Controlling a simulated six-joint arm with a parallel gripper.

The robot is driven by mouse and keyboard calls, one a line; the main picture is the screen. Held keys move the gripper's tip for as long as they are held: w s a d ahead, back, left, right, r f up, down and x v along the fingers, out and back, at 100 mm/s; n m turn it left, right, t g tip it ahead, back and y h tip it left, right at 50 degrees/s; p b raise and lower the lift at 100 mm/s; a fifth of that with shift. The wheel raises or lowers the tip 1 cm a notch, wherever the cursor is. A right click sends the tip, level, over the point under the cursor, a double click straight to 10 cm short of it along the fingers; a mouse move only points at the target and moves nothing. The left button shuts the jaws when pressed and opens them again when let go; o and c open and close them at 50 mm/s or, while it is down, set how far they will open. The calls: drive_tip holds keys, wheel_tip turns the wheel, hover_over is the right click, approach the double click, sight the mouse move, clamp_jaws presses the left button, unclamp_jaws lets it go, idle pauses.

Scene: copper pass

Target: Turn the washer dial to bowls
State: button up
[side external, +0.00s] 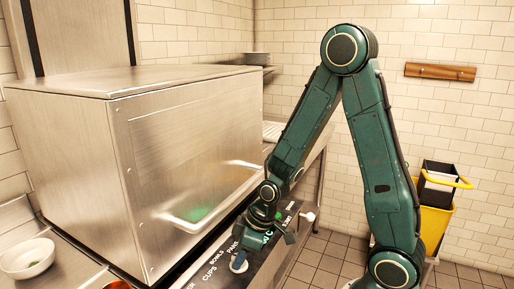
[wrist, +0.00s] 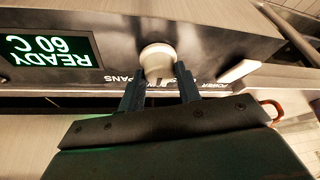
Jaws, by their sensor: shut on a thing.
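The washer dial (wrist: 158,58) is a round, pale knob on the dark control panel (wrist: 215,48). In the wrist view, my gripper (wrist: 158,74) has one dark finger on each side of the dial and is shut on it. In the side view, the dial (side external: 239,261) shows small and pale below my gripper (side external: 268,218), near the labels CUPS, BOWLS and PANS. The PANS label is partly readable beside the fingers in the wrist view. I cannot tell which label the dial points to. The green display (wrist: 50,50) reads READY 60 C.
The steel washer box (side external: 70,150) stands behind the panel. A pale handle bar (side external: 180,222) runs along its front. A white bowl (side external: 27,260) is on the counter at the left. A pale bar (wrist: 238,71) sits beside the dial. A yellow bucket (side external: 433,222) stands at the right.

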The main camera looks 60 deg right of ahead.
idle(0.4)
drive_tip(key=o, duration=1)
drive_tip(key=shift+c, duration=0.2)
drive_tip(key=shift+r, duration=0.15)
drive_tip(key=v, duration=1.3)
drive_tip(key=shift+r, duration=0.25)
drive_tip(key=shift+s, duration=0.2)
drive_tip(key=s+a+r+m+t+h, duration=0.1)
drive_tip(key=s+r+m, duration=0.3)
drive_tip(key=s+r, duration=0.4)
drive_tip(key=shift+s+a+r+h, duration=0.25)
drive_tip(key=shift+s+a+h, duration=0.15)
drive_tip(key=shift+s+a, duration=0.5)
